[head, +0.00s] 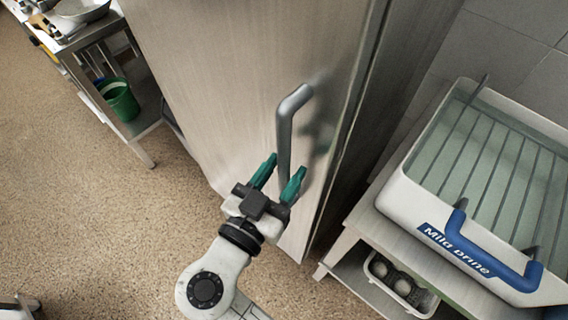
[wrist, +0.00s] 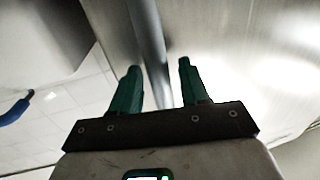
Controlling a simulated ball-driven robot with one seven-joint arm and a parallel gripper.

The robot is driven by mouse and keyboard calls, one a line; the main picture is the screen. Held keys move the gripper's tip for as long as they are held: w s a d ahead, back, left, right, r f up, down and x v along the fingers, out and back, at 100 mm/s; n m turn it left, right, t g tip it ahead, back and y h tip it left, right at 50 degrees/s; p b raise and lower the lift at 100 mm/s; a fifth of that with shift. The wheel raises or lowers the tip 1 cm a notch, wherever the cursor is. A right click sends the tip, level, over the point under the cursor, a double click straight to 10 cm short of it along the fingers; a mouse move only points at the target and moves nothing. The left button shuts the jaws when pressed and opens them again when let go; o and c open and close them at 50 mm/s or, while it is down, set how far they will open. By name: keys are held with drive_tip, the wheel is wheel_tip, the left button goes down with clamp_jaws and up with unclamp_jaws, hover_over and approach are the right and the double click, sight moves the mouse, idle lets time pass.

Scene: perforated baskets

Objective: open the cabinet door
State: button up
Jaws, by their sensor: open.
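The cabinet door (head: 215,75) is a tall brushed-metal panel in the middle of the head view, and it looks shut. Its vertical grey bar handle (head: 286,125) stands near the door's right edge. My gripper (head: 279,172) has green fingers and is open at the lower part of the handle. In the wrist view the handle (wrist: 149,45) runs between the two spread fingertips of my gripper (wrist: 158,72). I cannot tell whether either finger touches it. The handle's lower end is partly hidden by my gripper.
On the right, a white tub with a blue handle (head: 470,240) stands on a metal table (head: 365,222), close to the cabinet. A metal shelf unit (head: 140,95) with a green bucket (head: 119,100) is at the left.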

drive_tip(key=shift+w+d, duration=0.2)
drive_tip(key=shift+w, duration=0.15)
drive_tip(key=shift+c, duration=0.2)
clamp_jaws()
